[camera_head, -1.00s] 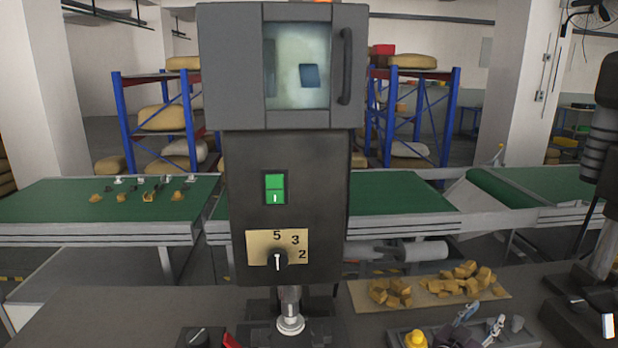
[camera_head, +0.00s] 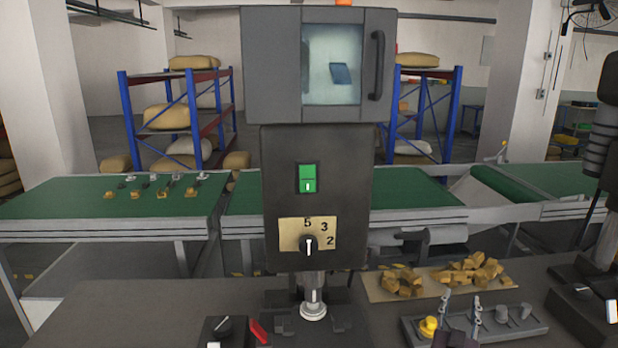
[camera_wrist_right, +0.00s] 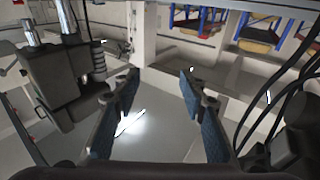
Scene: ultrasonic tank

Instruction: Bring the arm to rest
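My right gripper (camera_head: 462,308) shows at the bottom right of the head view, its two thin fingers pointing up and apart in front of a grey holder (camera_head: 535,328). In the right wrist view, my right gripper (camera_wrist_right: 159,76) is open, with blue pads on its fingers and nothing between them. Grey floor and a bright light streak show beyond the gap. My left gripper is not in the head view.
A tall dark machine (camera_head: 280,215) with a green switch and a dial stands at centre. Another dark machine (camera_head: 607,140) stands at far right. Green conveyors (camera_head: 110,213) run behind.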

